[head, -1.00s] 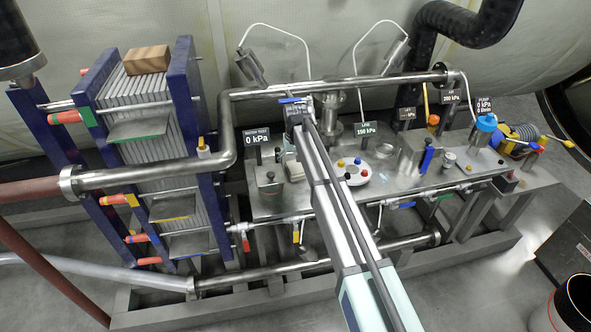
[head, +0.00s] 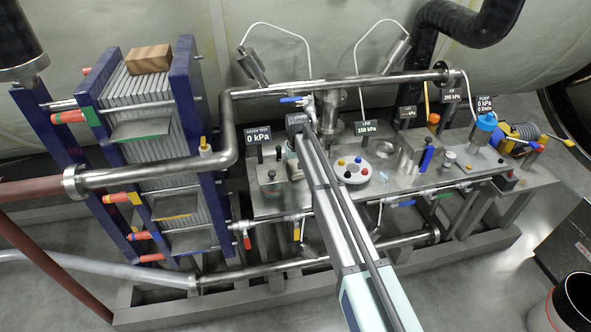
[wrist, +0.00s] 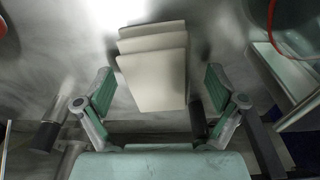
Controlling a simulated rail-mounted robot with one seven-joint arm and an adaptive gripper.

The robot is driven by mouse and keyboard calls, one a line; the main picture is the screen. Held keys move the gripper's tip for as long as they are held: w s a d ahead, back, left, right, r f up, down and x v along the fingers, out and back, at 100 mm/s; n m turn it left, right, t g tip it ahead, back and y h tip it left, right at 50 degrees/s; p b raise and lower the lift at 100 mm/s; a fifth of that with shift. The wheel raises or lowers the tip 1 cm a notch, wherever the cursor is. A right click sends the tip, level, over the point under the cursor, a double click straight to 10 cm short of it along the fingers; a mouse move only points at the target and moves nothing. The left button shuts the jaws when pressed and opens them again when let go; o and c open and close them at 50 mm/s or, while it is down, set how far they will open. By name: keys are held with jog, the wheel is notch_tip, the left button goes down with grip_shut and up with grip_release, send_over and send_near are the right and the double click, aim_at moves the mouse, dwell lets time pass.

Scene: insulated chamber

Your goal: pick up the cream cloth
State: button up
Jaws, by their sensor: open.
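The cream cloth (wrist: 153,75) is a folded, layered pad lying on the metal bench, seen in the middle of the wrist view. My gripper (wrist: 160,92) is open, with one green-padded finger on each side of the cloth and a visible gap to both sides. I cannot tell how far above the cloth the fingertips are. In the head view, only a small pale part of the cloth (head: 293,171) shows beside my arm, and my fingers are hidden behind my arm.
A metal block with a black knob (head: 271,188) stands just left of the cloth. A white round tray (head: 352,170) with coloured knobs is to the right. A steel pipe (head: 330,86) crosses behind, and a blue-handled valve (head: 300,99) is near my wrist.

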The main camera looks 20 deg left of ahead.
dwell(0.3)
jog(key=c, duration=1.1)
